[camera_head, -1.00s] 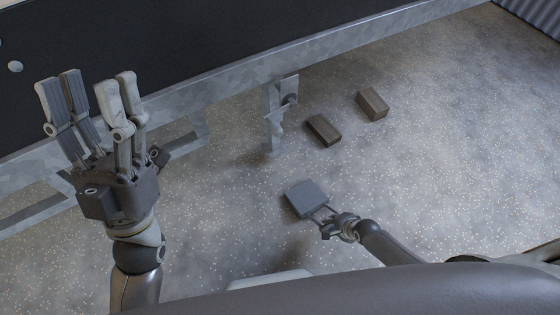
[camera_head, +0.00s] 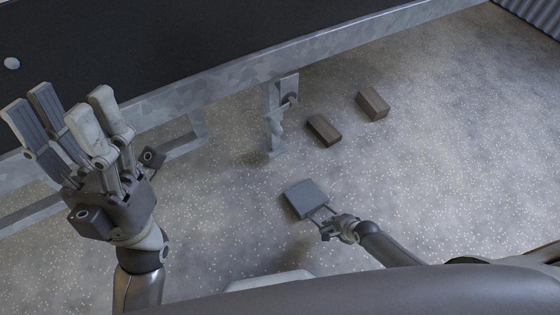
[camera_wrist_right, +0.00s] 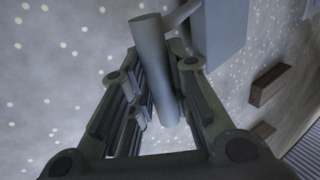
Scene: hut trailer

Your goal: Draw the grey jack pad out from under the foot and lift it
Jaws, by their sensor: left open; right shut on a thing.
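The grey jack pad (camera_head: 307,197) is a flat square plate with a handle, in the middle of the head view. It is clear of the foot (camera_head: 275,152) of the trailer's jack leg, which stands above it in the picture. My right gripper (camera_head: 325,219) is shut on the pad's handle. In the right wrist view the round grey handle bar (camera_wrist_right: 152,65) lies between the fingers, and part of the pad (camera_wrist_right: 218,30) shows beyond. I cannot tell whether the pad is off the ground. My left gripper (camera_head: 62,112) is open and empty at the left.
Two brown blocks (camera_head: 324,130) (camera_head: 373,103) lie on the speckled ground right of the leg. The trailer's galvanised frame rail (camera_head: 220,90) runs across the top left under a dark panel. The ground right of the pad is clear.

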